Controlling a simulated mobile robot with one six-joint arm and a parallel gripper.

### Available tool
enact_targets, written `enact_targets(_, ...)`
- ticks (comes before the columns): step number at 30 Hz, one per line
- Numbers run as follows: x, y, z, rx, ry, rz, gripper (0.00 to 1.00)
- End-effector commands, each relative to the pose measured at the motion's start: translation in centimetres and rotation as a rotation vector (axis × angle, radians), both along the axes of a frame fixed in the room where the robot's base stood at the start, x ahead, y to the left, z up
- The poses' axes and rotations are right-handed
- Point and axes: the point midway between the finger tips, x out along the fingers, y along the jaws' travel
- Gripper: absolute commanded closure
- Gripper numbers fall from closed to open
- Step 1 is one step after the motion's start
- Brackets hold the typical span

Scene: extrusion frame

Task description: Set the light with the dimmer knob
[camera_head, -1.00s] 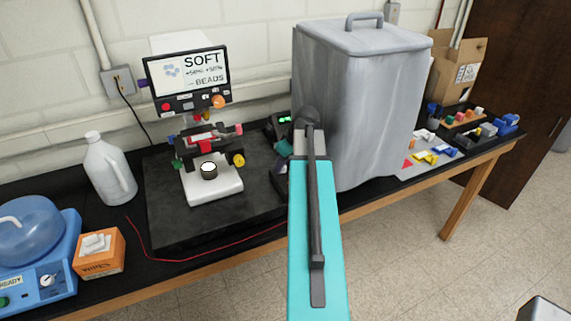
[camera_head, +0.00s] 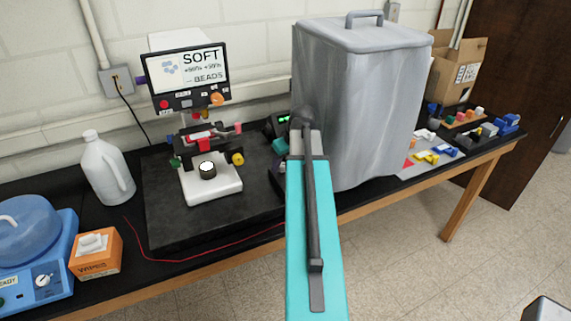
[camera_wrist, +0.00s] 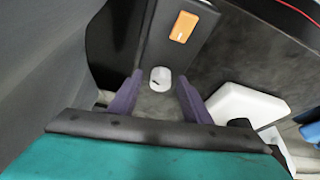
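The light-grey dimmer knob (camera_wrist: 161,78) with a dark pointer mark shows in the wrist view, on a dark control box (camera_wrist: 208,32) with an orange switch (camera_wrist: 184,27). My gripper (camera_wrist: 159,80) is open, its two purple fingers on either side of the knob with gaps visible; I cannot tell the height between them.
A large grey covered bin (camera_head: 365,110) stands close right of my arm. A white jug (camera_head: 107,168), an orange wipes box (camera_head: 95,255) and a blue device (camera_head: 35,250) are at left. A red cable (camera_head: 190,258) runs along the table's front.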

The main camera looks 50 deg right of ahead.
Motion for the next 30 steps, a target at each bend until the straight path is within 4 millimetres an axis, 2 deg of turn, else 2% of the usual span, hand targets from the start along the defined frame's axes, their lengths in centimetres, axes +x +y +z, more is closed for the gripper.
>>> enact_targets(16, -0.3, 0.1, 0.5, 0.001, 0.001, 0.001, 0.55)
enact_targets(30, -1.8, 0.3, 4.1, 0.0, -0.001, 0.0, 0.55)
